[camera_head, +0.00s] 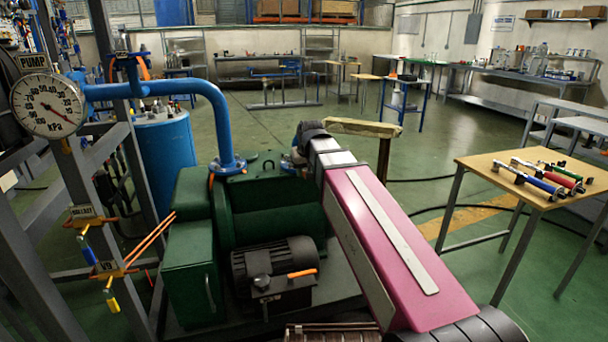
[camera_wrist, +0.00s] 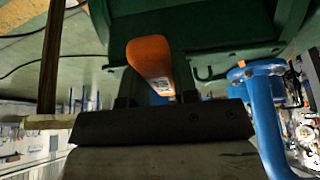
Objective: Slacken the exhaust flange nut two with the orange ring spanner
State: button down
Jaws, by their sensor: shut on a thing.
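In the wrist view my gripper (camera_wrist: 156,88) is shut on the orange spanner (camera_wrist: 150,58), whose thick orange end shows between the fingers. The spanner's ring end is not visible there. In the head view my pink arm reaches to the far side of the green pump (camera_head: 262,205), and it hides my gripper and the held spanner. A blue flange (camera_head: 229,166) with bolts sits on top of the pump, and it appears in the wrist view (camera_wrist: 255,68). The exhaust flange nut two cannot be made out, so I cannot tell whether the ring is around it.
A blue pipe (camera_head: 190,85) bends down to the flange. A dark motor (camera_head: 274,265) with an orange piece on it stands in front. A gauge (camera_head: 47,105) hangs on the left frame. A wooden table (camera_head: 500,172) with coloured tools stands right; floor lies between.

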jog(key=shift+r, duration=2.75)
jog(key=shift+d+f, duration=0.1)
